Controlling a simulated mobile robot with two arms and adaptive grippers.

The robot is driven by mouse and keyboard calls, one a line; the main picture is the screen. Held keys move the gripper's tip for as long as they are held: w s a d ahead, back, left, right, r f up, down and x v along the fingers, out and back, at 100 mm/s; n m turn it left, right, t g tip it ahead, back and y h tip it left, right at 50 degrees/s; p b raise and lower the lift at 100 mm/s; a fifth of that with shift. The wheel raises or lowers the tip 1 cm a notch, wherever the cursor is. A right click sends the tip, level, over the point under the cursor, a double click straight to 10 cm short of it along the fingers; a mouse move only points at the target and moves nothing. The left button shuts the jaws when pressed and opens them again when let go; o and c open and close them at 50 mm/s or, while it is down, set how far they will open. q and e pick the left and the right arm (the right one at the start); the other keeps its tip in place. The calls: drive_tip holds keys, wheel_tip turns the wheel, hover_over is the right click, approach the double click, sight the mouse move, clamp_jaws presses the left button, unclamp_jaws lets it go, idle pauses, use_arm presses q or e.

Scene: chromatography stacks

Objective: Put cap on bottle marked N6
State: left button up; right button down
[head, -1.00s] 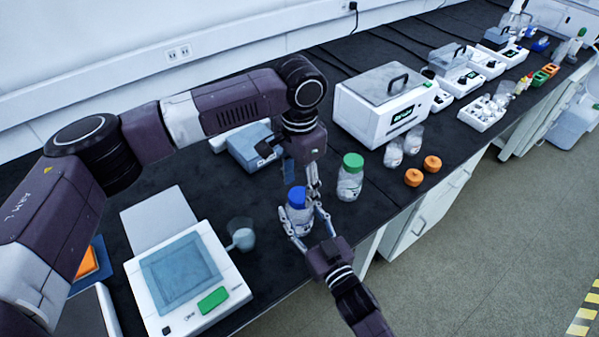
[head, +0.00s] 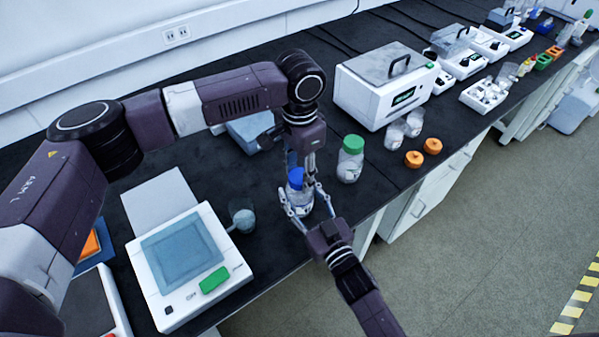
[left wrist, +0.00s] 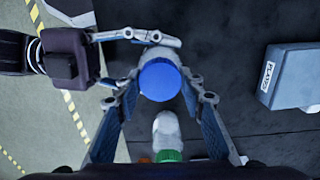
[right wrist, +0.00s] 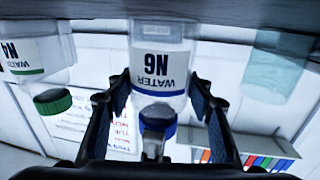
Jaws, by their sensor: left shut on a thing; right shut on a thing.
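The bottle marked N6 (right wrist: 158,65) is clear with a blue-edged label and stands on the dark bench; it also shows in the head view (head: 299,200). My right gripper (head: 308,204) is shut around its body from the bench's front side. The blue cap (head: 296,178) is at the bottle's mouth and also shows in the left wrist view (left wrist: 160,80). My left gripper (left wrist: 160,90) comes from above and is shut on the cap. In the right wrist view the cap (right wrist: 157,122) looks slightly tilted; I cannot tell whether it is seated on the neck.
A green-capped bottle (head: 350,162), marked N4 in the right wrist view (right wrist: 35,50), stands close by. A beaker (head: 243,216) and a white instrument (head: 225,262) stand to the left.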

use_arm(q)
drive_tip(key=o, duration=1.4)
wheel_tip(320, 180, up, 12)
use_arm(e)
drive_tip(key=c, duration=0.9)
unclamp_jaws()
drive_tip(key=shift+o, duration=0.2)
